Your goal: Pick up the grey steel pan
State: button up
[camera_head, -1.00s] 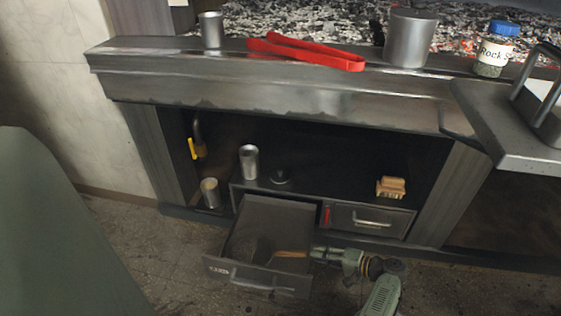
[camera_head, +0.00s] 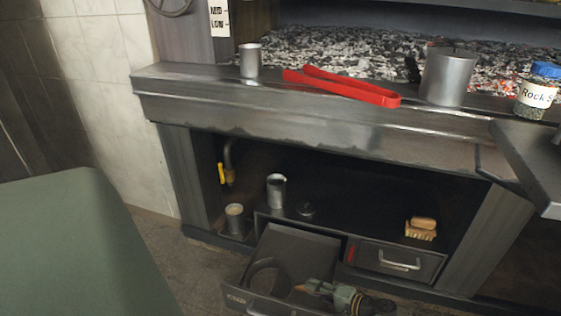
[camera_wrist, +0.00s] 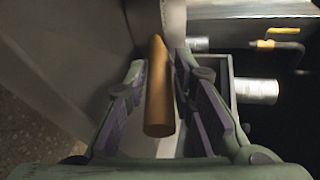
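The grey steel pan (camera_head: 268,281) lies in the open drawer (camera_head: 297,246) under the counter; its dark round body shows only in part. Its wooden handle (camera_head: 310,286) points right towards my gripper (camera_head: 327,290). In the wrist view the orange-brown handle (camera_wrist: 159,95) runs between the two fingers of my gripper (camera_wrist: 158,66). The fingers stand apart, with gaps visible on both sides of the handle. The pan body is hard to make out in the wrist view.
A closed drawer (camera_head: 420,262) is right of the open one. Metal cups (camera_head: 276,190) and a brush (camera_head: 421,229) stand on the shelf. Red tongs (camera_head: 345,88), a steel pot (camera_head: 447,77) and a salt jar (camera_head: 535,92) are on the counter. A green surface (camera_head: 70,245) fills the lower left.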

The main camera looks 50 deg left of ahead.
jog(key=shift+c, duration=0.6)
grip_shut()
